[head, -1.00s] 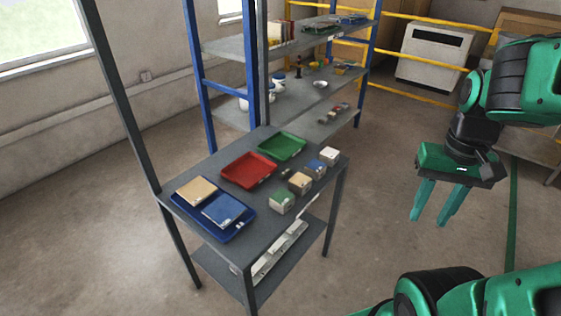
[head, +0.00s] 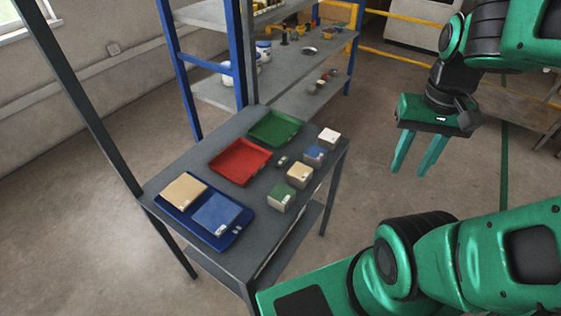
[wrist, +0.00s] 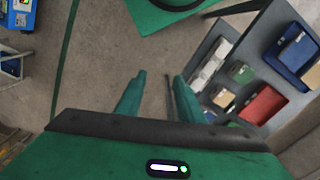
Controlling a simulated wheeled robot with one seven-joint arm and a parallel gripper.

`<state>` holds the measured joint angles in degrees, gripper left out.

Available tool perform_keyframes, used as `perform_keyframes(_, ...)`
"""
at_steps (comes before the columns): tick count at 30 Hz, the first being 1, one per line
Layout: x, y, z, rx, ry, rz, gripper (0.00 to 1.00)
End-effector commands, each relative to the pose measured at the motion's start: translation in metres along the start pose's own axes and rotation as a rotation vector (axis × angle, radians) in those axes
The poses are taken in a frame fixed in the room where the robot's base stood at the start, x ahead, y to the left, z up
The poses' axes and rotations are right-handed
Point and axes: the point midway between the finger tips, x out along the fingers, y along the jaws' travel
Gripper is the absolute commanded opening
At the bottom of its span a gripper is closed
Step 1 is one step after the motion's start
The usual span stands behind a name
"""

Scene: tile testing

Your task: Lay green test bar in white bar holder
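My gripper (head: 411,172) is open and empty in the head view, over the floor to the right of the grey table. In the wrist view its two fingers (wrist: 160,77) stand apart with only floor between them. I cannot clearly pick out a green test bar. A block with a green top (head: 282,197) stands at the table's near right edge, and a block with a white top (head: 329,138) stands at the far right corner. I cannot tell whether either is the bar or its holder. The lower shelf is mostly hidden by the tabletop.
The grey table (head: 258,201) bears a blue tray (head: 180,223) with tan and blue tiles, a red tray (head: 240,161) and a green tray (head: 274,129). Tan (head: 299,174) and blue (head: 315,155) blocks line its right edge. A blue-framed shelf rack (head: 243,58) stands behind.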

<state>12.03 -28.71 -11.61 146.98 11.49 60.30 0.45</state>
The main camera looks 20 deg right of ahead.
Motion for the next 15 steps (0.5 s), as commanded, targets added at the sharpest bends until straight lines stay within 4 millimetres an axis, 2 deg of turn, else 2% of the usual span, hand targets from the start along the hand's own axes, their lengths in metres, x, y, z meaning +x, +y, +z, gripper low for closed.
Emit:
perform_keyframes(5,0.005,-0.024,-0.038,0.067,0.032,0.086,0.34)
perform_keyframes(8,0.012,-0.052,-0.068,0.122,0.081,0.142,0.34)
perform_keyframes(11,0.022,-0.089,-0.094,0.173,0.142,0.179,0.34)
perform_keyframes(15,0.042,-0.151,-0.119,0.23,0.23,0.194,0.34)
